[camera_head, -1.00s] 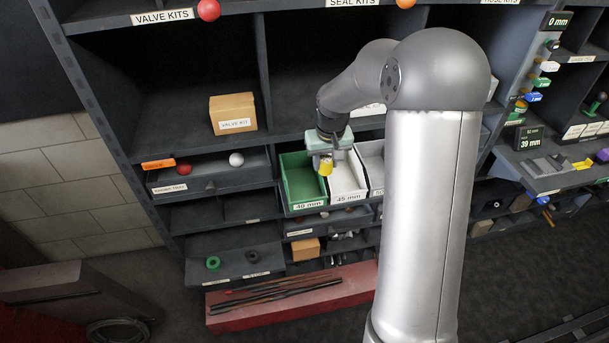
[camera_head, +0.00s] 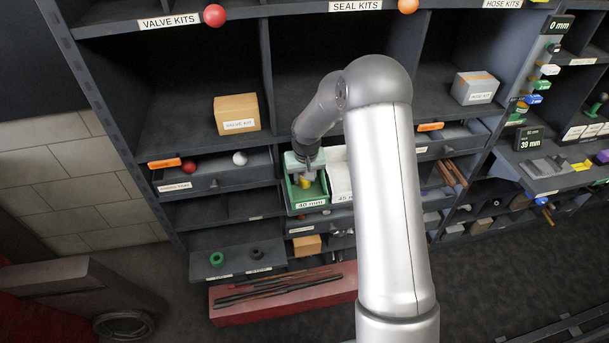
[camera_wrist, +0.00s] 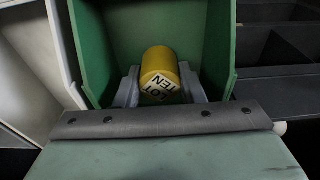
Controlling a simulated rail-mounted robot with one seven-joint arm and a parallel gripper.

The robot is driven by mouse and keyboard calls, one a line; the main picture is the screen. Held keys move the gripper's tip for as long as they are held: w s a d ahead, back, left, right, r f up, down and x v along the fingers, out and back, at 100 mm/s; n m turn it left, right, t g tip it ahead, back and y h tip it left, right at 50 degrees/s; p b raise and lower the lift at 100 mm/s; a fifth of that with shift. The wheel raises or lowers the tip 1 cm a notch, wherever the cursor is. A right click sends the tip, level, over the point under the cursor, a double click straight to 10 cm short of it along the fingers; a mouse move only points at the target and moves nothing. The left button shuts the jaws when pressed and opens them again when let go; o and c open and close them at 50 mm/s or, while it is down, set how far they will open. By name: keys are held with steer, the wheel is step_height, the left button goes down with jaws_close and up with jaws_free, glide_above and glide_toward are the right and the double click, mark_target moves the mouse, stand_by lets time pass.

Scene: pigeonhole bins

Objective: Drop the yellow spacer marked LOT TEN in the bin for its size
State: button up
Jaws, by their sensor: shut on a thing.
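The yellow spacer (camera_head: 305,181) is a short cylinder. In the wrist view the spacer (camera_wrist: 159,66) shows a white label reading LOT TEN, upside down. My gripper (camera_wrist: 160,90) is shut on it, one pale finger on each side. The green bin labelled 40 mm (camera_head: 291,197) is below and around the spacer in the head view. Green bin walls (camera_wrist: 215,45) flank the spacer in the wrist view. I cannot tell how far the spacer is above the bin floor. The white 45 mm bin (camera_head: 340,183) is just right, partly hidden by my arm.
A display (camera_head: 527,139) at the right reads 39 mm; another above (camera_head: 561,25) reads 0 mm. A valve kit box (camera_head: 237,114) sits on the shelf above left. A drawer (camera_head: 215,178) with red and white balls is left of the green bin. Shelf dividers rise around the bins.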

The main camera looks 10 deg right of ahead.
steer(key=shift+f, duration=0.2)
steer(key=o, duration=1.1)
steer(key=shift+c, duration=0.2)
steer(key=shift+r, duration=0.15)
step_height(320, 180, up, 12)
steer(key=s+b, duration=0.2)
steer(key=s+r, duration=0.4)
steer(key=s, duration=0.5)
steer(key=s+r, duration=0.3)
steer(key=s, duration=0.6)
steer(key=s+f+g, duration=0.1)
steer(key=s, duration=1.5)
steer(key=shift+a, duration=0.1)
